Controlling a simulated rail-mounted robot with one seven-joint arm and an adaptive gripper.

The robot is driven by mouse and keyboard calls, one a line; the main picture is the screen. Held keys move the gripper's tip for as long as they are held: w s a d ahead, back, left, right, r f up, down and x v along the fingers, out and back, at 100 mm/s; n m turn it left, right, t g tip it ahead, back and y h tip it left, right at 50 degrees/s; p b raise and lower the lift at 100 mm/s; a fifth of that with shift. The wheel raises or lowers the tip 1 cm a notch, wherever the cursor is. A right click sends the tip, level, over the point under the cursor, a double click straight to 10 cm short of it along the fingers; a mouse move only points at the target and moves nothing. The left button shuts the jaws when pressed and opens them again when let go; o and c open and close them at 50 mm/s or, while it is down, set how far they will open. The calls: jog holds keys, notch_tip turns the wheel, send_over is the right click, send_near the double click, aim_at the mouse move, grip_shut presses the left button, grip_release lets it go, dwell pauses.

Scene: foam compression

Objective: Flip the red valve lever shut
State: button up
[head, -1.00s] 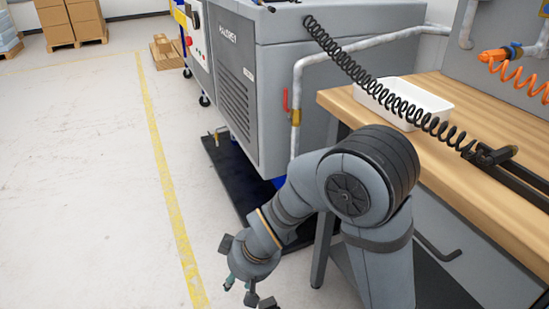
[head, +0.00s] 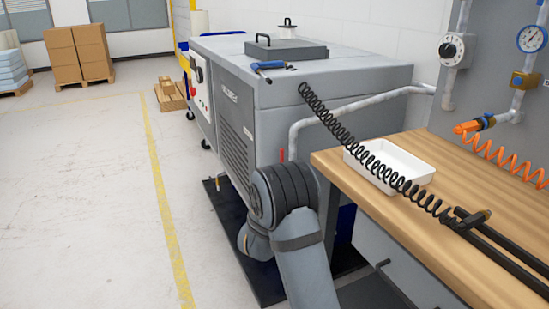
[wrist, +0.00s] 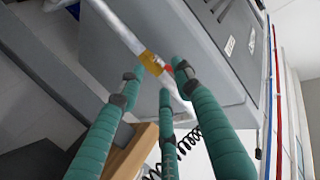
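The red valve lever (head: 282,155) shows as a thin upright red strip beside the grey machine in the head view. My arm hides the valve body there. In the wrist view a brass valve (wrist: 152,62) sits on a pale pipe (wrist: 118,28), and a bit of the red lever (wrist: 168,69) shows beside the right finger's tip. My gripper is hidden behind my arm in the head view.
The grey machine (head: 340,85) stands behind the pipe (head: 350,108). A wooden workbench (head: 460,235) is close on the right, with a white tray (head: 415,178) and a black coiled hose (head: 345,135). The floor (head: 75,190) on the left is clear.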

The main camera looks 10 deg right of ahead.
jog(key=t, duration=0.2)
send_near(283, 157)
jog(key=shift+h, duration=0.4)
jog(key=p+x, duration=0.2)
jog(key=x, duration=0.8)
jog(key=shift+w+a, duration=0.1)
jog(key=shift+w, duration=0.2)
jog(key=shift+c, duration=0.8)
grip_shut()
jog(key=shift+f, duration=0.1)
